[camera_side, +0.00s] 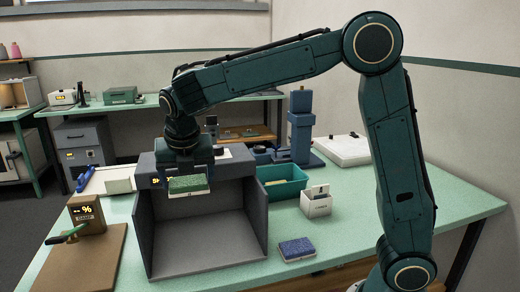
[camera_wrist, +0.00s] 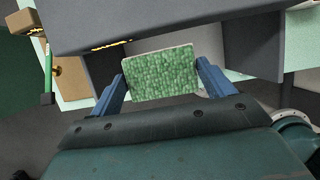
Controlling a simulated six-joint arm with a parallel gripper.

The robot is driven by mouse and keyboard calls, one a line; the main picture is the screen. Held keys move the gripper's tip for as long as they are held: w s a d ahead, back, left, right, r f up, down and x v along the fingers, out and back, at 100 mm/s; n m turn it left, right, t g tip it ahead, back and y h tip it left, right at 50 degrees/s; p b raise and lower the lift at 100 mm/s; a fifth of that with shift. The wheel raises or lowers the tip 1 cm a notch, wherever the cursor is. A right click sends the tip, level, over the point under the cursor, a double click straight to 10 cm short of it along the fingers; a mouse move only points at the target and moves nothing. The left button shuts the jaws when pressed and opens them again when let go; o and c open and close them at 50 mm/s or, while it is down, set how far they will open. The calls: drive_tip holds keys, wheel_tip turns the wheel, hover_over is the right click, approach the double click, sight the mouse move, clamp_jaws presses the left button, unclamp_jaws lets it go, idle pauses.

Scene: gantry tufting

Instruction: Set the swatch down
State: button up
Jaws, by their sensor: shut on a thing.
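A green tufted swatch (camera_side: 188,184) with a pale edge is held by my gripper (camera_side: 188,178), which is shut on it. In the wrist view the swatch (camera_wrist: 160,72) sits between the two blue fingers, green face showing. In the side view it appears in front of the upper part of a dark grey open-fronted booth (camera_side: 205,250), above its floor. The exact gap to the floor is hard to judge. A second swatch, blue (camera_side: 297,249), lies on the green table (camera_side: 350,235) to the right of the booth.
A brown board with a green-handled device (camera_side: 88,215) stands left of the booth. A teal bin (camera_side: 283,183), a small white holder (camera_side: 316,203) and a blue column stand (camera_side: 301,125) are to the right. The booth floor is bare. The booth's side walls and top edge surround the gripper's area.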

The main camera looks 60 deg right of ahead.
hover_over(198, 254)
drive_tip(key=s+a, duration=0.1)
wheel_tip(198, 254, down, 16)
drive_tip(key=shift+r, duration=0.1)
idle(0.3)
drive_tip(key=shift+f, duration=2.1)
drive_tip(key=shift+f, duration=0.15)
drive_tip(key=o, duration=0.9)
drive_tip(key=v, duration=1.2)
